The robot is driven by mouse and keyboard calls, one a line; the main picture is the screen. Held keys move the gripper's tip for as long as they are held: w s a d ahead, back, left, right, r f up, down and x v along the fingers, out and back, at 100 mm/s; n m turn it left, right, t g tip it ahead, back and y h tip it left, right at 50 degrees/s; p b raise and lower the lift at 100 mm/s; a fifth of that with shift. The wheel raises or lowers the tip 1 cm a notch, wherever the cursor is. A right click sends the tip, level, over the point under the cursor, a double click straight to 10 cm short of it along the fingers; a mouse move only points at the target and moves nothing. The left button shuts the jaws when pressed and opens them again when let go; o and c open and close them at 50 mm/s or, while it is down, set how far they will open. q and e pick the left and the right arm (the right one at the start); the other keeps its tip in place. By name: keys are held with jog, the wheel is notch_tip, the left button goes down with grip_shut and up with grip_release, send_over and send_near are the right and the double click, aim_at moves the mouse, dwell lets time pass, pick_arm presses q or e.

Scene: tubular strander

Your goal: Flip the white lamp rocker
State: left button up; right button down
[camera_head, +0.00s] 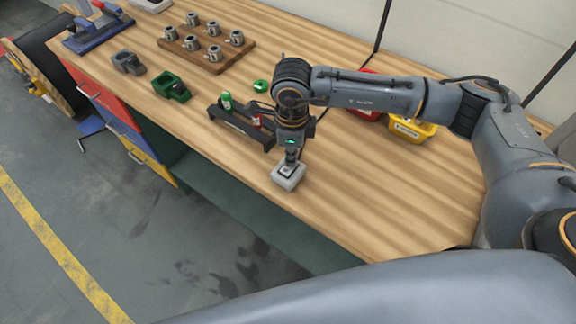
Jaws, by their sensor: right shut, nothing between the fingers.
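The white lamp rocker sits in a small light-grey switch box (289,177) near the front edge of the wooden bench. My right gripper (290,165) points straight down onto the top of this box. It is shut and holds nothing. The fingertips are at the box top and cover much of the rocker, so I cannot tell which way the rocker is tilted or whether they touch it. My left gripper does not show.
The bench (400,190) is clear to the right of the box. A dark rack (238,127) with green and red items stands just behind-left. Yellow (412,130) and red bins lie behind my arm. A wooden board (207,47) with several metal parts and a green holder (171,87) are farther left.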

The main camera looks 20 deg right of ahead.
jog(key=shift+f, duration=0.25)
jog(key=shift+r, duration=0.75)
jog(key=shift+r+p, duration=1.35)
jog(key=shift+r, duration=1.5)
